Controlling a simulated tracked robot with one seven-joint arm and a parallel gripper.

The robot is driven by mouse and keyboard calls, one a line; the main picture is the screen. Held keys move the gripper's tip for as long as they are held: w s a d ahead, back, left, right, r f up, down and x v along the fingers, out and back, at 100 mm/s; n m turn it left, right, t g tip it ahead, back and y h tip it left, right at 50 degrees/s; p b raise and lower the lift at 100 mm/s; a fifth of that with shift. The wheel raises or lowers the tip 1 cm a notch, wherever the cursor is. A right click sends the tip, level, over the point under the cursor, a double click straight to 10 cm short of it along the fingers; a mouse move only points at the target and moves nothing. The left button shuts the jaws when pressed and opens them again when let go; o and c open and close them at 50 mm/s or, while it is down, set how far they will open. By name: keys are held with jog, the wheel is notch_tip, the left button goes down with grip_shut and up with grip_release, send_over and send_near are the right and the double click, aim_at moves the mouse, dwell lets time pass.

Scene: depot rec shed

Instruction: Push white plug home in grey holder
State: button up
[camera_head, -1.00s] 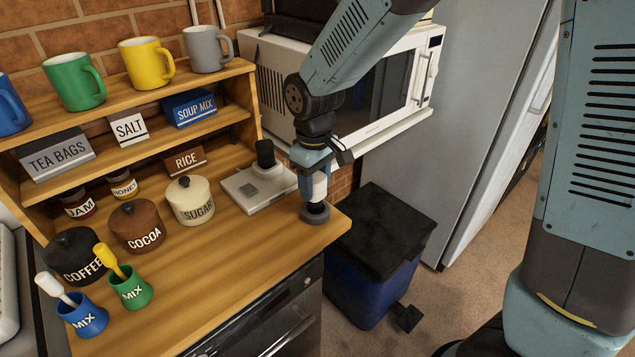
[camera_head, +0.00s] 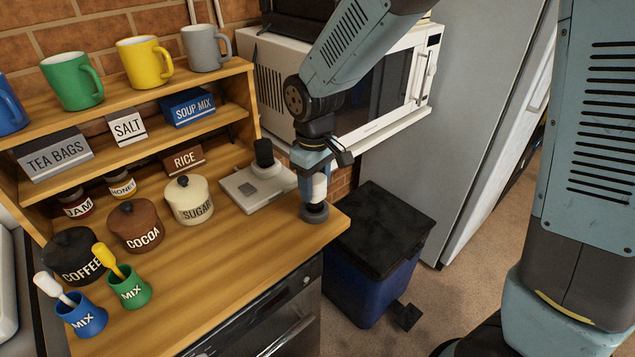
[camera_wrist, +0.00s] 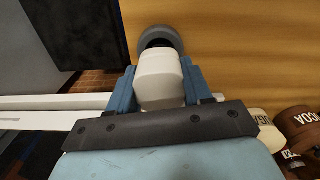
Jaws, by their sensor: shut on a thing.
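The white plug (camera_head: 319,187) stands upright near the right corner of the wooden counter. It also shows in the wrist view (camera_wrist: 158,75), between the two blue fingers. My gripper (camera_head: 315,178) is shut on the plug from above. The grey holder (camera_head: 314,213) is a round ring on the counter, directly under the plug; it also shows in the wrist view (camera_wrist: 162,36). The plug's lower end meets the holder's dark opening, and how deep it sits is hidden.
A light plate with a black-knobbed device (camera_head: 262,185) stands just left of the holder. A sugar jar (camera_head: 189,200) and cocoa jar (camera_head: 135,226) are further left. The white microwave (camera_head: 380,95) is behind my arm.

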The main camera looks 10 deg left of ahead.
jog(key=shift+f, duration=1.3)
dwell(0.4)
jog(key=o, duration=1.2)
jog(key=shift+r, duration=0.1)
